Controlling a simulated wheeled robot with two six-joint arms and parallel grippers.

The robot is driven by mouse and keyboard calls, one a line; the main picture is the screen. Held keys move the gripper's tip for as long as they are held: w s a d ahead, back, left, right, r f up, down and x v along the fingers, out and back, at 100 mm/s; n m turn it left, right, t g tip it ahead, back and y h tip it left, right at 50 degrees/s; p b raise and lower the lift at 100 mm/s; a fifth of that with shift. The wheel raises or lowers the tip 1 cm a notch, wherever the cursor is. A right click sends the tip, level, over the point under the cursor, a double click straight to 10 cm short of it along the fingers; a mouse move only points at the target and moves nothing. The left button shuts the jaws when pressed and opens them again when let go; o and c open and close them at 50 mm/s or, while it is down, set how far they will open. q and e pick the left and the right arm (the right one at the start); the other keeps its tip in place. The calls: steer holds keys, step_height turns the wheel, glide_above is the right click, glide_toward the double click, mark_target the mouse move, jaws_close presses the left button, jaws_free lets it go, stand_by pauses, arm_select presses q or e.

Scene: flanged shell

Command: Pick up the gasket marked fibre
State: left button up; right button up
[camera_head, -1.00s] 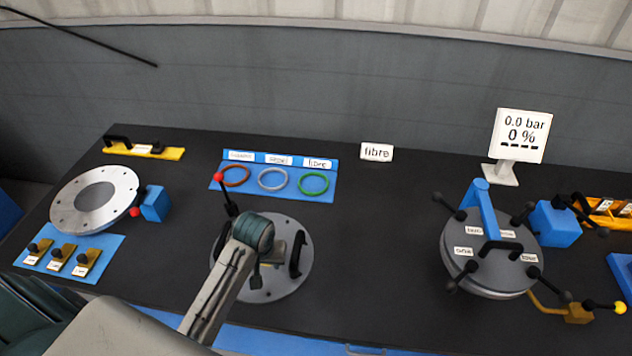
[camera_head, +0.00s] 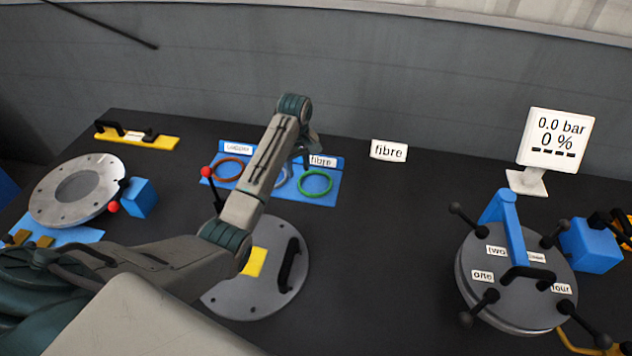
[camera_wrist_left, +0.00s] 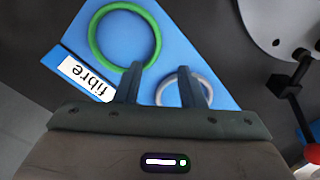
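The green gasket (camera_head: 315,194) lies flat on the blue board at the back, below the label reading fibre (camera_head: 322,161). In the left wrist view, the green gasket (camera_wrist_left: 91,36) lies beside its fibre label (camera_wrist_left: 86,78). My left gripper (camera_wrist_left: 160,68) is open and empty above the board. One finger overlaps the green gasket's near edge in that view, and the other overlaps the grey gasket (camera_wrist_left: 207,82). I cannot tell its height above the board. In the head view my left arm hides most of the grey gasket. My right gripper is not in view.
An orange gasket (camera_head: 228,182) lies left on the blue board (camera_head: 335,178). A fibre sign (camera_head: 389,150) stands behind. A grey disc with a black handle (camera_head: 288,265) lies in front. A lidded vessel (camera_head: 530,270) and a gauge (camera_head: 556,138) stand right. The middle right of the table is clear.

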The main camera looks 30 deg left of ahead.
mark_target(301, 187)
arm_select(q)
steer(key=shift+f, duration=0.85)
steer(key=shift+d+f+p, duration=0.1)
steer(key=shift+f+p, duration=0.2)
steer(key=shift+f, duration=0.1)
steer(key=f, duration=0.1)
steer(key=f+p, duration=0.1)
steer(key=f, duration=0.1)
steer(key=shift+d+f+p, duration=0.25)
steer(key=shift+f+p, duration=0.05)
steer(key=shift+f, duration=0.55)
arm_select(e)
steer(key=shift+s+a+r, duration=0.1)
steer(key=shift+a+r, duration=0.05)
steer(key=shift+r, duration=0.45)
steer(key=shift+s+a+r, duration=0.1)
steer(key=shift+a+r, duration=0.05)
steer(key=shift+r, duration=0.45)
arm_select(q)
jaws_close()
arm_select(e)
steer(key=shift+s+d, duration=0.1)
